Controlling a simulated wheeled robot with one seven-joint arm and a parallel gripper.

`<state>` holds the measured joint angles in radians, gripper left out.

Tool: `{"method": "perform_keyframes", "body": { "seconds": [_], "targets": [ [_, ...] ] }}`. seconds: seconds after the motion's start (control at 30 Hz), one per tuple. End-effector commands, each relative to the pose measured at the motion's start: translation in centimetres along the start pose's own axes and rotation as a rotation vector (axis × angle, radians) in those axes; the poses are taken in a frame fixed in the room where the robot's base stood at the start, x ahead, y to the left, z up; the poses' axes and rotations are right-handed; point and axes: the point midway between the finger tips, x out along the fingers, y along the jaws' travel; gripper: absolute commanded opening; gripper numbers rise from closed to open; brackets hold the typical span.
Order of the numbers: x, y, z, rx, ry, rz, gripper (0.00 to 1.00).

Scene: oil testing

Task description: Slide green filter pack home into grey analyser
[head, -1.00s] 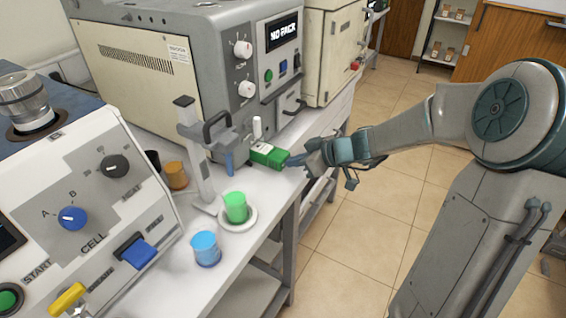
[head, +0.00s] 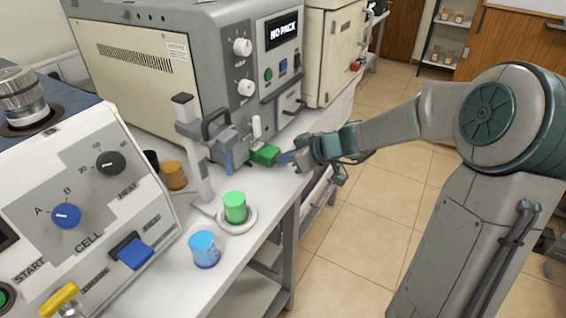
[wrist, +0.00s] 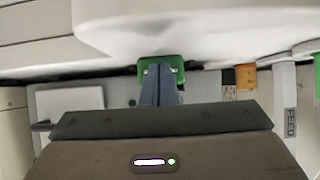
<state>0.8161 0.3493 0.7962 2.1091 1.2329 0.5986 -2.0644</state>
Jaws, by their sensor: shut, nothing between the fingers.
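The green filter pack (head: 265,154) sticks out at the lower front of the grey analyser (head: 215,45), above the white bench; the head view does not show clearly how deep it sits. The analyser's display (head: 282,30) reads "NO PACK". My gripper (head: 285,158) is shut and empty, its fingertips at the pack's outer end. In the wrist view, the shut fingers (wrist: 160,72) point at the green pack (wrist: 178,66) and overlap its end face. Whether they touch it is hard to tell.
A grey stand (head: 203,165) with a lever, a green cup (head: 235,206) on a white dish, a blue cup (head: 204,249) and an amber jar (head: 175,176) stand left of the pack. A white tester (head: 105,215) fills the left. Floor right of the bench is open.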

Motion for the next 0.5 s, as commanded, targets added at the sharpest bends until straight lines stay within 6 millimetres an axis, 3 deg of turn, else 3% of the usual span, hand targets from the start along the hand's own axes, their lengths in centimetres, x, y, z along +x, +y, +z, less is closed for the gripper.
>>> {"method": "perform_keyframes", "body": {
  "seconds": [0.5],
  "targets": [
    [1.4,-0.1,-0.8,-0.002,0.001,-0.001,0.00]
  ]
}}
